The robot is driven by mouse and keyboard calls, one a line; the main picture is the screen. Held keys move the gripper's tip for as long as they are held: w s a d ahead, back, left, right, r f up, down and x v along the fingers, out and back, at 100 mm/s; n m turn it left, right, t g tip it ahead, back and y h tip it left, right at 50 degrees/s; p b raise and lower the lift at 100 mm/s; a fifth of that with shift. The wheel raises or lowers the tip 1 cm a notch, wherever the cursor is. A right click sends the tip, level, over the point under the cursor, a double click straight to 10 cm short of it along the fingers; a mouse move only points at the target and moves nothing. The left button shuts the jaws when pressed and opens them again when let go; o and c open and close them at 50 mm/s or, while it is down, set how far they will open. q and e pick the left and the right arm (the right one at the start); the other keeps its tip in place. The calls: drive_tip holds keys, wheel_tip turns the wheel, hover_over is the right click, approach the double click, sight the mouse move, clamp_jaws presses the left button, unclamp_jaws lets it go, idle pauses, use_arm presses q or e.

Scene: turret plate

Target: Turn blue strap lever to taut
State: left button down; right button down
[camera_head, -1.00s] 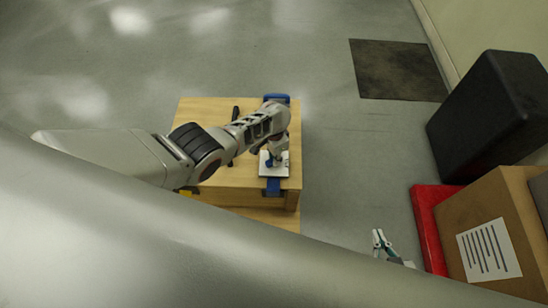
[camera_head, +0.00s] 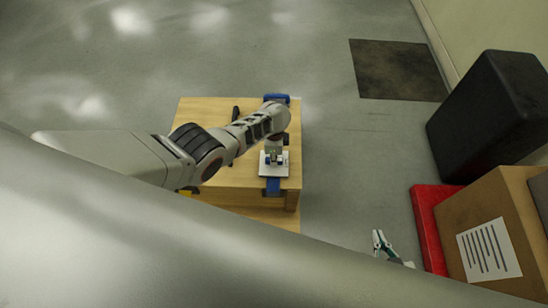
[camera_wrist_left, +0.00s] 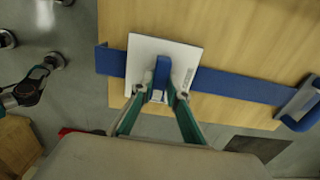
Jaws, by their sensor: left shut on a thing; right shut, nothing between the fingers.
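A white turret plate (camera_head: 284,172) lies on the wooden table over a blue strap (camera_head: 273,186). In the left wrist view, the plate (camera_wrist_left: 143,50) carries the upright blue lever (camera_wrist_left: 161,71), and the strap (camera_wrist_left: 235,86) runs out on both sides. My left gripper (camera_head: 274,158) is low over the plate. In its wrist view, its green-and-grey fingers (camera_wrist_left: 164,97) are closed on the lever's near part; the fingertips hide part of the contact. My right gripper (camera_head: 379,240) is shut and empty, beyond the table's right side.
A blue fitting (camera_head: 277,97) is at the table's far edge. At right are a red slab (camera_head: 428,230), a cardboard box (camera_head: 490,205) and a black case (camera_head: 490,115). Floor between is clear.

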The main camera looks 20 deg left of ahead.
use_arm(q)
drive_tip(key=shift+s+f, duration=0.1)
use_arm(e)
drive_tip(key=shift+w, duration=0.1)
use_arm(q)
drive_tip(key=c, duration=2)
unclamp_jaws()
drive_tip(key=shift+o, duration=0.2)
wheel_tip(320, 180, up, 12)
use_arm(e)
drive_tip(key=shift+w+r, duration=0.1)
drive_tip(key=shift+w, duration=0.05)
